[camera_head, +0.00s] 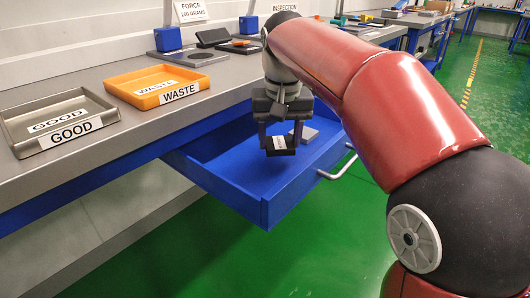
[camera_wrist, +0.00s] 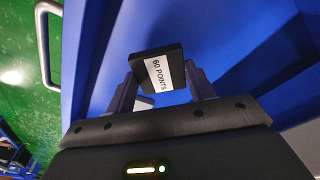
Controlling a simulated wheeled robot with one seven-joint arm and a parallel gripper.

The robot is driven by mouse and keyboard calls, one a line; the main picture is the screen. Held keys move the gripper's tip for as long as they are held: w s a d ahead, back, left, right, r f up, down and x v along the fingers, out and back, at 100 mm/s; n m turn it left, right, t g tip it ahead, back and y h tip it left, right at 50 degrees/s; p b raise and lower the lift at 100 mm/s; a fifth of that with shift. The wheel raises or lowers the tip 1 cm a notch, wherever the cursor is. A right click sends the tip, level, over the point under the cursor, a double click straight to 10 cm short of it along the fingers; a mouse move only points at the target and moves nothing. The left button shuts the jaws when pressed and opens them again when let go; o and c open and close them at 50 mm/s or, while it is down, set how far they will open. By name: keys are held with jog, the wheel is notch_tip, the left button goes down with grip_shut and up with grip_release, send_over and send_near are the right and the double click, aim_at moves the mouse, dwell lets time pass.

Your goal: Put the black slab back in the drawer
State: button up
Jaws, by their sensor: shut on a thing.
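The black slab (camera_head: 290,148) is in my gripper (camera_head: 281,140), low over the open blue drawer (camera_head: 238,200) in the head view. In the wrist view the slab (camera_wrist: 147,60) is between the two fingers of my gripper (camera_wrist: 160,85), with a white "60 POINTS" label facing the camera. The blue drawer floor (camera_wrist: 112,30) lies beyond it. I cannot tell whether the slab touches the drawer floor. A grey slab (camera_head: 303,135) lies in the drawer just behind my gripper.
The drawer's metal handle (camera_head: 338,168) is on its right side. On the bench stand a grey GOOD tray (camera_head: 58,110), an orange WASTE tray (camera_head: 150,80) and a dark scale-like device (camera_head: 196,58). The front left of the drawer is clear.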

notch_tip(320, 180, down, 2)
jog(key=shift+f, duration=0.25)
jog(key=shift+w+a, duration=0.25)
jog(key=shift+a, duration=0.1)
jog(key=shift+w+a+f, duration=0.25)
jog(key=shift+w+a, duration=0.25)
jog(key=shift+a, duration=0.15)
jog(key=shift+w+a+f, duration=0.2)
jog(key=shift+w+a, duration=0.3)
jog(key=shift+a, duration=0.1)
jog(key=shift+f, duration=0.15)
jog(key=o, duration=1.1)
jog(key=shift+f, duration=0.15)
